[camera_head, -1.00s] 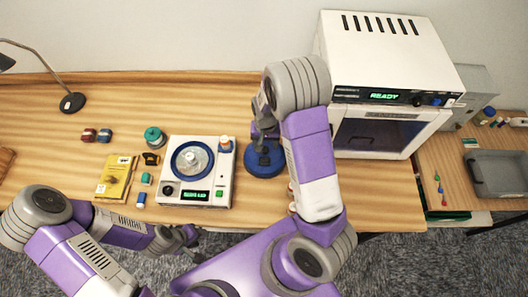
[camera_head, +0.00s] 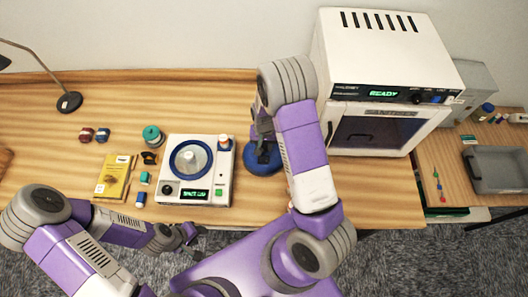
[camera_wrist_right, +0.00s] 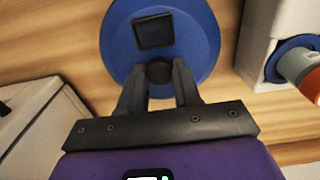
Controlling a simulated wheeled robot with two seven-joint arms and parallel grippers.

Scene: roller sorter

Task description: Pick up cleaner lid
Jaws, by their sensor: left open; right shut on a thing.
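The cleaner lid (camera_head: 262,165) is a blue disc at the right of the white cleaner (camera_head: 220,192) in the head view. In the right wrist view the lid (camera_wrist_right: 202,40) has a dark square patch and a dark round knob (camera_wrist_right: 159,73). My right gripper (camera_head: 263,148) is over the lid, its fingers shut on the knob; they also show in the wrist view (camera_wrist_right: 159,82). I cannot tell whether the lid touches the table. My left gripper (camera_head: 188,234) is open and empty in front of the table's near edge.
The cleaner has an open blue-ringed bowl (camera_head: 190,160) and an orange-capped bottle (camera_head: 224,142) on its corner. A white oven-like machine (camera_head: 385,65) stands right. Small parts and a yellow packet (camera_head: 115,176) lie left. A grey tray (camera_head: 496,184) sits far right.

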